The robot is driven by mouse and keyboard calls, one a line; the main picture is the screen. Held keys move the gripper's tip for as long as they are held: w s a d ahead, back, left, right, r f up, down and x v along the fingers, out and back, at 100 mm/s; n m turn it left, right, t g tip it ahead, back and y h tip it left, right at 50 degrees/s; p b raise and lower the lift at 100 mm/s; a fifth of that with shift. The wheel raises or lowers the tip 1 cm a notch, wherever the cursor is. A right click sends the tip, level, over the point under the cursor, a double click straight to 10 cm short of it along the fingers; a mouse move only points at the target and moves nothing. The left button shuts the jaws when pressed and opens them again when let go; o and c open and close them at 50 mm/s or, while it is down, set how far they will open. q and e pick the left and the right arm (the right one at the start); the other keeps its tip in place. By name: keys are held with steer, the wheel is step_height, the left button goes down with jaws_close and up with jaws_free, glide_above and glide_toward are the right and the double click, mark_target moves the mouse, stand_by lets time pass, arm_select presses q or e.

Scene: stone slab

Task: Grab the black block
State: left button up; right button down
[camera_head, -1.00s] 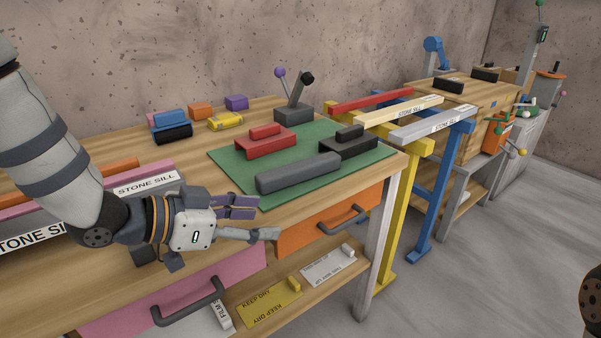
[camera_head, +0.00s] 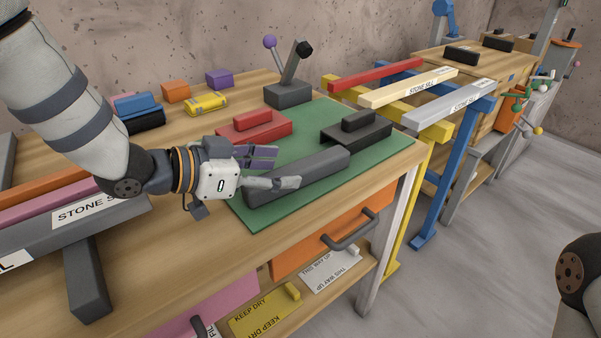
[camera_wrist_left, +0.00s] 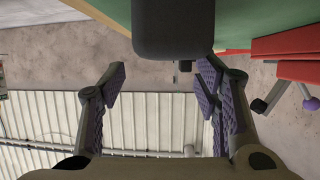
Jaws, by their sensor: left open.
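On the green mat (camera_head: 262,222) lies a long dark grey bar (camera_head: 310,172). Behind its right end sits a black block (camera_head: 375,132) with a smaller dark block on top. In the left wrist view a dark block end (camera_wrist_left: 172,28), apparently the bar's, shows at the top between the open fingers (camera_wrist_left: 165,88). I cannot tell whether they touch it. My right gripper is out of view.
A red block (camera_head: 255,128) sits on the mat just behind my left gripper. A grey lever box (camera_head: 288,95) stands at the back. Orange, purple and yellow pieces lie at the back left. Stone sills lie at the left, and an orange drawer (camera_head: 310,248) is below.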

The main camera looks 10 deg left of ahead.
mark_target(299, 165)
arm_select(q)
steer(key=b+x, duration=0.1)
steer(key=x, duration=0.5)
steer(key=shift+w+a, duration=0.2)
steer(key=shift+r, duration=0.15)
steer(key=c, duration=1)
